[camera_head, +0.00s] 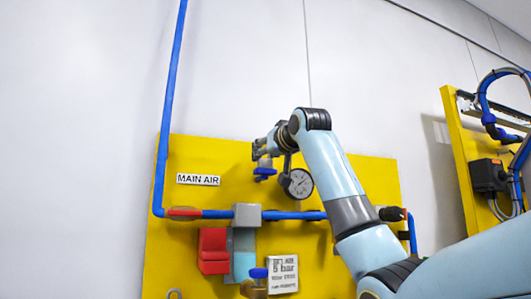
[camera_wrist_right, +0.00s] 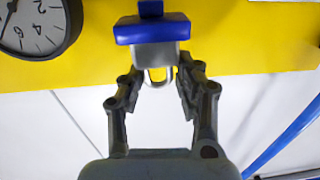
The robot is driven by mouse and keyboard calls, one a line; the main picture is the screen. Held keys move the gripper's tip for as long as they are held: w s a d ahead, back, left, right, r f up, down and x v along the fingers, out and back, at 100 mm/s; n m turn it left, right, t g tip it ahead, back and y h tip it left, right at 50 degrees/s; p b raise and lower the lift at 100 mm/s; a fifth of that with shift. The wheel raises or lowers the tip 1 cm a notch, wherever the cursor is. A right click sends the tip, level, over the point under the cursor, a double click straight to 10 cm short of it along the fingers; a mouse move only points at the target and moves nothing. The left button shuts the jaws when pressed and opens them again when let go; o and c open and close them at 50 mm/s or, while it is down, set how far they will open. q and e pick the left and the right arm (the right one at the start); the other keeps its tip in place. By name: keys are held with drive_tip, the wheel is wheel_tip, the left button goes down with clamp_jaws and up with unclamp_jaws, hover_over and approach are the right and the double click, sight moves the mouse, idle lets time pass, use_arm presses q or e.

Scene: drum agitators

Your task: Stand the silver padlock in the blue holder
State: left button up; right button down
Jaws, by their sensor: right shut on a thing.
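My right gripper (camera_head: 261,149) is in front of the upper middle of the yellow board, left of the gauge. In the right wrist view its fingers (camera_wrist_right: 159,72) are on either side of the silver padlock (camera_wrist_right: 156,53), shut on it. The padlock's shackle points back toward my gripper. The blue holder (camera_wrist_right: 151,29) is at the far end of the padlock's body; its near edge covers that end. I cannot tell how deep the body sits. The blue holder shows small below the gripper in the head view (camera_head: 264,173). My left gripper is not in view.
A round gauge (camera_head: 299,183) is close beside my right gripper. A blue pipe (camera_head: 290,216) crosses the yellow board (camera_head: 190,150) below. A red block (camera_head: 213,250) and a blue-handled valve (camera_head: 258,273) are lower down. Another yellow board (camera_head: 457,150) stands at right.

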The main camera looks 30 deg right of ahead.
idle(0.3)
drive_tip(key=c, duration=0.8)
unclamp_jaws()
drive_tip(key=shift+c, duration=0.2)
drive_tip(key=s+a, duration=0.2)
drive_tip(key=s, duration=1)
drive_tip(key=shift+w+a+f, duration=0.1)
